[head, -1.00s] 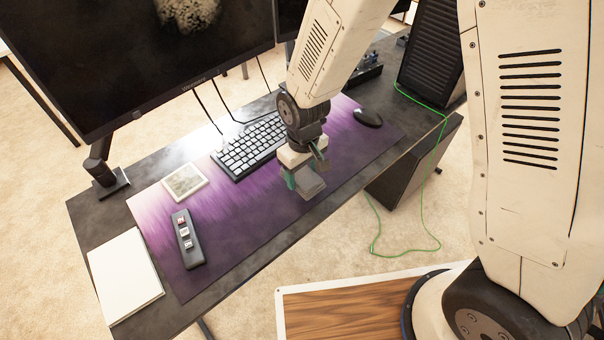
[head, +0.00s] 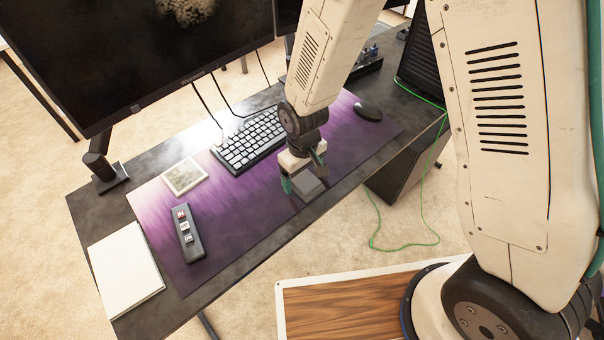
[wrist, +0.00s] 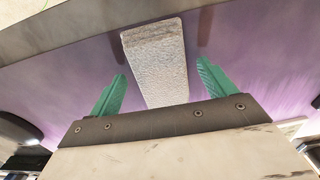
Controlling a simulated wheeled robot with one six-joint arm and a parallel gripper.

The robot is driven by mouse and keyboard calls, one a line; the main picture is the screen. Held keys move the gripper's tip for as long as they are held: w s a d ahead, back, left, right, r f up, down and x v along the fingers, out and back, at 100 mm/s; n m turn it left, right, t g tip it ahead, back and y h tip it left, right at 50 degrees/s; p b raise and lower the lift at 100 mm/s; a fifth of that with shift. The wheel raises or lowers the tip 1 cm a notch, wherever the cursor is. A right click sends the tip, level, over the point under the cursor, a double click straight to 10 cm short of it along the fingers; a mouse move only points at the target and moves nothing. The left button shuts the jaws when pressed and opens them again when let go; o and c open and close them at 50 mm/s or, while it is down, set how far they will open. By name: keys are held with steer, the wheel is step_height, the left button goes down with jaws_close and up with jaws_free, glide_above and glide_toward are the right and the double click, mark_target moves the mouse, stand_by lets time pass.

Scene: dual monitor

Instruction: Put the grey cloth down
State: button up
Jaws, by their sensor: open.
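The grey cloth (wrist: 155,62) looks like a pale, speckled, folded block. In the wrist view it lies between the two green fingers of my gripper (wrist: 161,74), with a gap on each side. In the head view the grey cloth (head: 309,187) is at the front edge of the purple desk mat (head: 250,228), directly below my gripper (head: 304,177). My gripper is open and points down over the cloth. The cloth appears to rest on the mat; its near end is hidden by the gripper body in the wrist view.
A keyboard (head: 250,142) and a mouse (head: 368,111) are behind the gripper. A white coaster-like square (head: 184,176), a dark strip with keys (head: 188,238) and a white book (head: 125,270) are to the left. Monitors (head: 140,50) stand at the back. Bare mat lies left of the cloth.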

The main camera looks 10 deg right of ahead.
mark_target(303, 178)
steer(key=s+d+r+m, duration=0.1)
steer(key=d+r, duration=0.2)
steer(key=r, duration=0.7)
steer(key=d+r, duration=0.2)
steer(key=r, duration=0.7)
steer(key=s+d+r+m, duration=0.3)
steer(key=s+d+r, duration=0.3)
steer(key=s, duration=0.3)
steer(key=s+d+r+m+t, duration=0.1)
steer(key=s+d+r+m, duration=0.1)
steer(key=s+d+r, duration=0.5)
steer(key=s+d, duration=0.2)
steer(key=shift+s+d+r+m, duration=0.3)
steer(key=shift+m, duration=0.1)
steer(key=shift+o, duration=0.5)
